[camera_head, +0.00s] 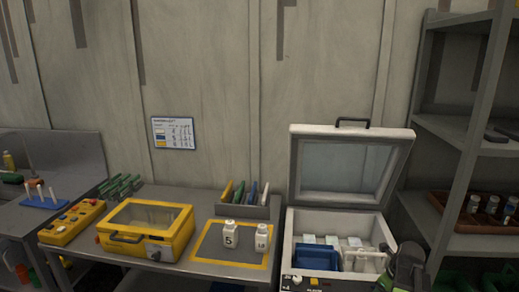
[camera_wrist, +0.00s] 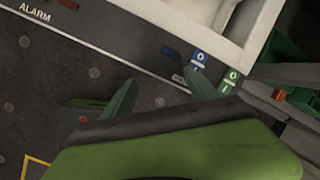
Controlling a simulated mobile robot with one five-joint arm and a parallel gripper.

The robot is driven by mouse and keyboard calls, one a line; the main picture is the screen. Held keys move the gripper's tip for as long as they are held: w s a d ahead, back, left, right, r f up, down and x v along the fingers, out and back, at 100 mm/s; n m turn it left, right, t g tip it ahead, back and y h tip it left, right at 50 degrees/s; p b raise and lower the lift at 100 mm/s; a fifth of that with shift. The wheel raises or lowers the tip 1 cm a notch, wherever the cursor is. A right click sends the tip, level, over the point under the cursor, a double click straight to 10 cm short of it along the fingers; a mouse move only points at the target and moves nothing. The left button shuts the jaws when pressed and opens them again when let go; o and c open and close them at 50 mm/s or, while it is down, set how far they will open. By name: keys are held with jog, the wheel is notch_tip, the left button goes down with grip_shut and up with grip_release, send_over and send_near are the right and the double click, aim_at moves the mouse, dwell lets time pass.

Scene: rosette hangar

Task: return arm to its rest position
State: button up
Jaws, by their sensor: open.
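My gripper (camera_wrist: 163,94) shows in the wrist view with its two green fingers apart and nothing between them. Past the fingers is a dark surface with an ALARM label (camera_wrist: 35,14), small coloured markers and the pale edge of a white box. In the head view part of my arm, dark and green, shows at the lower right, in front of the right side of the white chest (camera_head: 287,235). The chest's lid (camera_head: 345,165) stands open. A blue container (camera_head: 318,258) and several pale items are inside it. I cannot tell whether the arm touches the chest.
A grey table (camera_head: 185,268) holds a yellow case (camera_head: 170,246), a yellow-edged mat (camera_head: 215,262) with two white bottles (camera_head: 230,235), and a file rack (camera_head: 262,211). A shelf (camera_head: 480,145) stands close on the right. Another bench (camera_head: 20,220) is at the left.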

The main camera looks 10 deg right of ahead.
jog(key=a+n+g+p, duration=0.1)
jog(key=a+n+g, duration=0.2)
jog(key=a+n, duration=2.8)
jog(key=a, duration=0.5)
jog(key=shift+r+n+g+y, duration=0.2)
jog(key=shift+n+g+y, duration=0.1)
jog(key=shift+w+a, duration=0.1)
jog(key=shift+w, duration=0.05)
